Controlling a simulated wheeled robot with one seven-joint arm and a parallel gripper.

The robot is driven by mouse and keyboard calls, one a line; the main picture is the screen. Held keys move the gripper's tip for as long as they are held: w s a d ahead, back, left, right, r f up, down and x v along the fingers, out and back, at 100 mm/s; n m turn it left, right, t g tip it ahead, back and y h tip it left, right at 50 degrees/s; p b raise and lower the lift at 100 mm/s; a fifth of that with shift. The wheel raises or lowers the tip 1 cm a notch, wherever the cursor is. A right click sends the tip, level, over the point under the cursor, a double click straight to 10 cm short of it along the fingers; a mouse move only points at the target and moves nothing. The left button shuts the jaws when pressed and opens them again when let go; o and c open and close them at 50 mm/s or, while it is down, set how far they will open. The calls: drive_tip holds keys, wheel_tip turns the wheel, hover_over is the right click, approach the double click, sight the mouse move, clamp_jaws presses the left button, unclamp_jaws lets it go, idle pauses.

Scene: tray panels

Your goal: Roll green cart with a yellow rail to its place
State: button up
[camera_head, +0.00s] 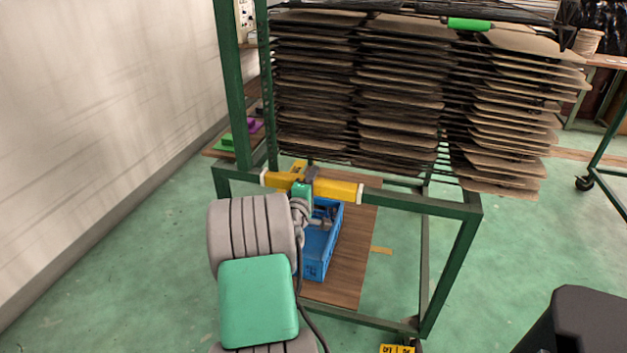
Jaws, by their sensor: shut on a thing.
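The green cart (430,206) has a green metal frame and carries stacked brown panels (400,95) on dark racks. A yellow rail (335,190) runs along the front bar of its frame, toward the left. My gripper (308,180) is at the yellow rail and shut on it; my arm reaches up to it from the bottom of the view. The fingertips are small here and partly hidden by the wrist. The cart's lower left part is hidden behind my arm.
A blue crate (318,250) sits on a brown wooden board (345,270) low in the cart's frame. A white wall (100,110) runs along the left. Another wheeled frame (605,170) stands at the right. Green floor (520,250) is open right of the cart.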

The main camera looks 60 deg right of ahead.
clamp_jaws()
drive_tip(key=shift+s+a+f, duration=0.1)
drive_tip(key=shift+f, duration=0.05)
idle(0.4)
